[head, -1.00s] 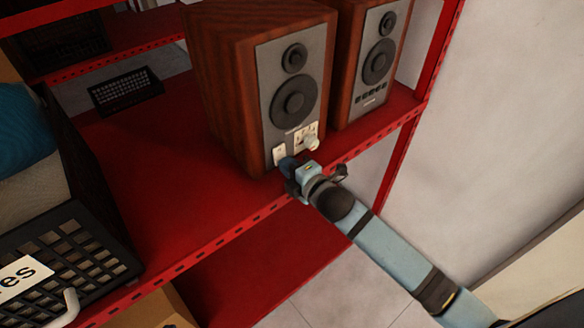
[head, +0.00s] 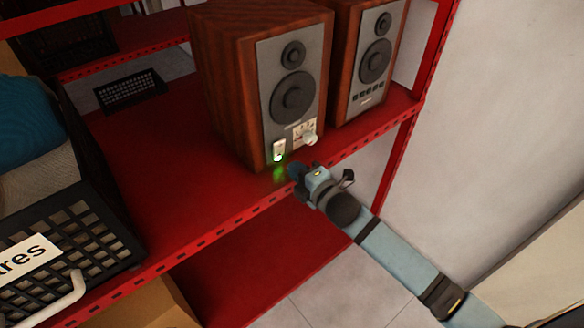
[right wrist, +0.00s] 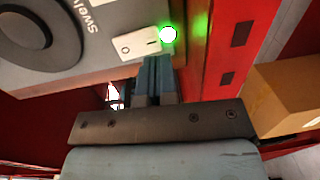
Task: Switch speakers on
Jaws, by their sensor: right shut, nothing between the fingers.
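Two wooden speakers with grey fronts stand side by side on a red shelf. The nearer speaker (head: 292,88) has a white switch (head: 279,150) low on its front, with a green light glowing at the switch's lower end. The switch and green light also show in the right wrist view (right wrist: 145,42). The farther speaker (head: 372,60) stands to its right, with a row of small dark controls and no visible light. My right gripper (head: 292,172) is shut and empty, just in front of and below the switch. My left gripper is not in view.
The red shelf (head: 175,180) has a perforated front edge below the right gripper. A black crate (head: 75,245) with cloth in it stands at the left. A black keyboard (head: 130,90) lies farther back. The shelf between crate and speakers is clear.

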